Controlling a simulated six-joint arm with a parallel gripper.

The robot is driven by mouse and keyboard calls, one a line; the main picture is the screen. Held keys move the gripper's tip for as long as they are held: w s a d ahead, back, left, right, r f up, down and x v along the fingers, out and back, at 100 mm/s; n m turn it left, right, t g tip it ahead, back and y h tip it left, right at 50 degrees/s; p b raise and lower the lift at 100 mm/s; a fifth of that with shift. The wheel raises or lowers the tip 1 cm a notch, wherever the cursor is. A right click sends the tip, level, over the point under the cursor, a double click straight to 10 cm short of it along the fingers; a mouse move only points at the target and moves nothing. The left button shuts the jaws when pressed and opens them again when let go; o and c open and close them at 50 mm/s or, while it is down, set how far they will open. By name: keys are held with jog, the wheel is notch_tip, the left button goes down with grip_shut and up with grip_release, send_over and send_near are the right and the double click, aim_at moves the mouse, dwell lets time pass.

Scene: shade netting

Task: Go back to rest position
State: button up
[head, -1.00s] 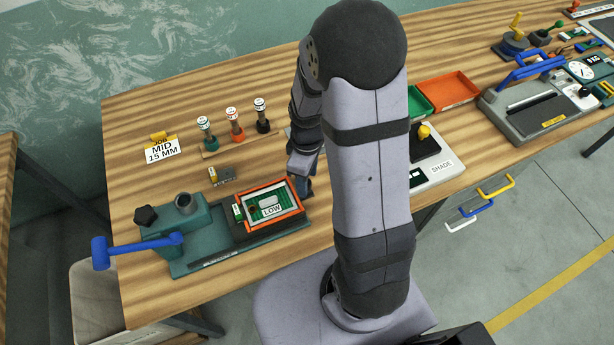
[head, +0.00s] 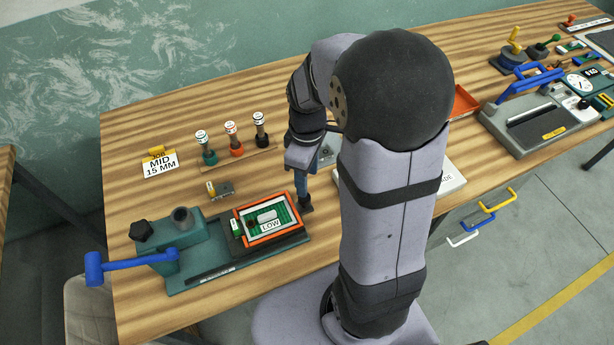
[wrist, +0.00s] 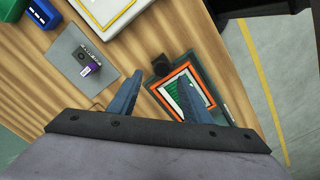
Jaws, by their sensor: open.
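My gripper (head: 306,188) hangs above the bench just right of the teal fixture (head: 190,277), partly hidden by my own arm. In the wrist view my gripper (wrist: 160,80) shows two blue fingers spread apart with nothing between them. An orange-framed tray (head: 243,213) with a green inside and a card reading LOW (head: 270,225) sits on the fixture's right part. The tray also shows in the wrist view (wrist: 207,93), partly behind the right finger. A small black block (wrist: 161,65) lies close to the tray, apart from the fingers.
A blue-handled lever (head: 130,262) sticks out at the fixture's left. Three knobbed plugs, teal (head: 208,153), orange (head: 235,145) and black (head: 261,135), stand behind. A MID 15 MM sign (head: 160,163) stands back left. A grey press (head: 535,115) stands at right.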

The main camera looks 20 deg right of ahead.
dwell(0.3)
jog(key=m, duration=0.3)
jog(key=shift+m, duration=0.3)
jog(key=s+a+m, duration=0.4)
jog(key=s+m, duration=0.1)
jog(key=s, duration=0.5)
jog(key=shift+a+r, duration=0.2)
jog(key=shift+a, duration=0.15)
